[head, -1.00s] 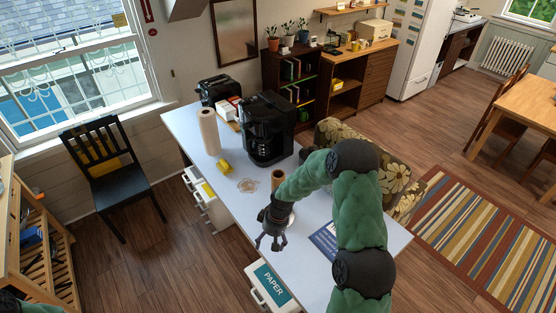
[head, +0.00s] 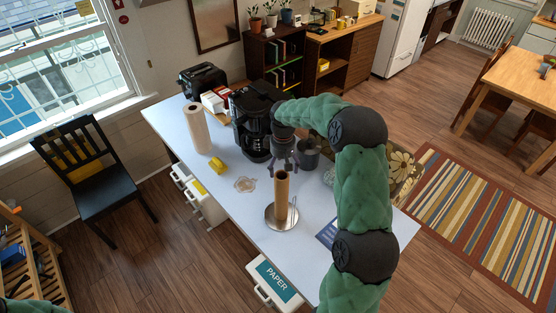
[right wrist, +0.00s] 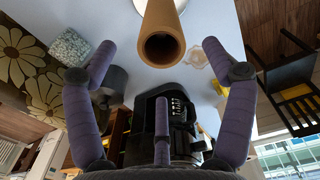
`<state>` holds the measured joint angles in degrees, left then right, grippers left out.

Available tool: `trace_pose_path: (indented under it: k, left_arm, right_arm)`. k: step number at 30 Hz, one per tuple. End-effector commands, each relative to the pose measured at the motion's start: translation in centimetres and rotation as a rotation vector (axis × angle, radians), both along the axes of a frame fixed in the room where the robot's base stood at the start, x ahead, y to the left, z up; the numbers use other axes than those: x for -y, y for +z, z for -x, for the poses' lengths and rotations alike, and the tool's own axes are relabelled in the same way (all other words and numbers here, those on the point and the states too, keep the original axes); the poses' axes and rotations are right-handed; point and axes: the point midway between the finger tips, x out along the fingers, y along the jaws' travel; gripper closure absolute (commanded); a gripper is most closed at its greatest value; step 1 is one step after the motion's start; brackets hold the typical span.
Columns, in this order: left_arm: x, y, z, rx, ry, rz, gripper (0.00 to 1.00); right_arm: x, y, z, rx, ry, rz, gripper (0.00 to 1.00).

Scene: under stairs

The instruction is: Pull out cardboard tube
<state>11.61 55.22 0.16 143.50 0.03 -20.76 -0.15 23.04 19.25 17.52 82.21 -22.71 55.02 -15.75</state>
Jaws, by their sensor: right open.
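The brown cardboard tube (head: 282,192) stands upright on a round metal holder base (head: 272,222) on the white table. A thin upright arm shows beside it. In the right wrist view the tube (right wrist: 160,20) points its open end at the camera, at the top middle. My right gripper (head: 284,164) is open and empty just above and behind the tube's top. In the right wrist view its spread fingers (right wrist: 160,62) flank the tube's end without visible contact. My left gripper is not in view; only a bit of green left arm shows at lower left.
The coffee maker (head: 254,120) stands close behind my right gripper, with a dark grey cup (head: 308,155) to the right.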

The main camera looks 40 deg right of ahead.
Motion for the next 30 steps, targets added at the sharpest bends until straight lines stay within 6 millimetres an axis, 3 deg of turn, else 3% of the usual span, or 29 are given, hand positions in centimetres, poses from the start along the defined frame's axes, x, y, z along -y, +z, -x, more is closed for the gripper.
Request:
trace_pose_path:
  k: [15,21,30]
  left_arm:
    - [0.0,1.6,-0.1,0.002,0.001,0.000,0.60]
    - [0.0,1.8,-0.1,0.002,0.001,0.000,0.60]
    - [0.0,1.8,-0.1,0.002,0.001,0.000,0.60]
  right_arm:
    - [-0.1,-8.0,0.0,-0.003,0.001,-0.002,0.17]
    - [-0.1,-9.4,0.0,-0.001,0.001,-0.001,0.17]
    - [-0.1,-9.7,0.0,0.000,0.001,-0.001,0.17]
